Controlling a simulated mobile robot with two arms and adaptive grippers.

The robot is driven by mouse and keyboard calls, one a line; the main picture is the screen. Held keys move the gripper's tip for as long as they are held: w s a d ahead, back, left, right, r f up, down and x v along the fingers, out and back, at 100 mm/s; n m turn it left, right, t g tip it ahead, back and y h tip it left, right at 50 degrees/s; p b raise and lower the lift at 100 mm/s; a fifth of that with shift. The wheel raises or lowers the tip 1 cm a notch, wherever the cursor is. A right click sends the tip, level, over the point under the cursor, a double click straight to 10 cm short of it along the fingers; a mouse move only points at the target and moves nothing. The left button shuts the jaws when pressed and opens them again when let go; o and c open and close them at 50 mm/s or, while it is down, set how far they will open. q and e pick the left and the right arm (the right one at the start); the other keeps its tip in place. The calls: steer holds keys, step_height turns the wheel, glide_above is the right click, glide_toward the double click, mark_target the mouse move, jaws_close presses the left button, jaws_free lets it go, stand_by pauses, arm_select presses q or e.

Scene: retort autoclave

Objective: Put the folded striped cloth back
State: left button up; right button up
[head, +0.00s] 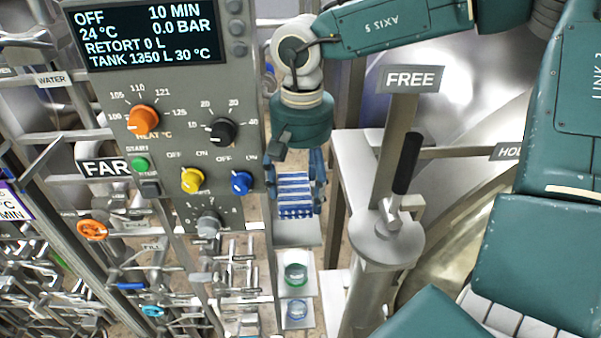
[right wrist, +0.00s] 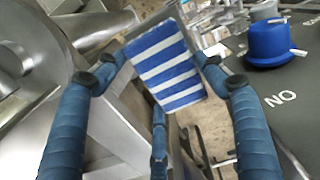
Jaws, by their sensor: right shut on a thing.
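The folded striped cloth (head: 295,195), blue and white, is between the fingers of my right gripper (head: 297,190) in the head view, just right of the control panel. In the right wrist view the cloth (right wrist: 165,65) sits between the fingertips of my right gripper (right wrist: 162,72), which is shut on it. A small pale shelf (head: 297,233) shows just below the cloth in the head view; I cannot tell whether they touch. My left gripper is not in view.
The control panel (head: 180,90) with knobs stands close left of the gripper. A lever post with a FREE sign (head: 411,79) stands to the right. Pipes and valves crowd the left.

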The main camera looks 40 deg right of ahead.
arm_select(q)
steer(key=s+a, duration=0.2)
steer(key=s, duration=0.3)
arm_select(e)
step_height(320, 180, down, 3)
steer(key=shift+s+f, duration=0.1)
steer(key=shift+s, duration=0.05)
steer(key=shift+w+d+f+b, duration=0.15)
steer(key=shift+w+f, duration=0.05)
steer(key=shift+f, duration=0.3)
steer(key=shift+w+d+f+b, duration=0.15)
steer(key=shift+w+f, duration=0.05)
steer(key=shift+f, duration=0.25)
steer(key=shift+a+f, duration=0.1)
steer(key=shift+f, duration=0.2)
steer(key=shift+s+a, duration=0.1)
steer(key=shift+s, duration=0.05)
steer(key=shift+f, duration=0.1)
steer(key=shift+f+b, duration=0.15)
steer(key=shift+b, duration=0.25)
steer(key=shift+f+b, duration=0.3)
steer(key=shift+b, duration=0.05)
steer(key=o, duration=1.1)
steer(key=shift+r, duration=0.1)
step_height(320, 180, up, 12)
steer(key=shift+f, duration=0.1)
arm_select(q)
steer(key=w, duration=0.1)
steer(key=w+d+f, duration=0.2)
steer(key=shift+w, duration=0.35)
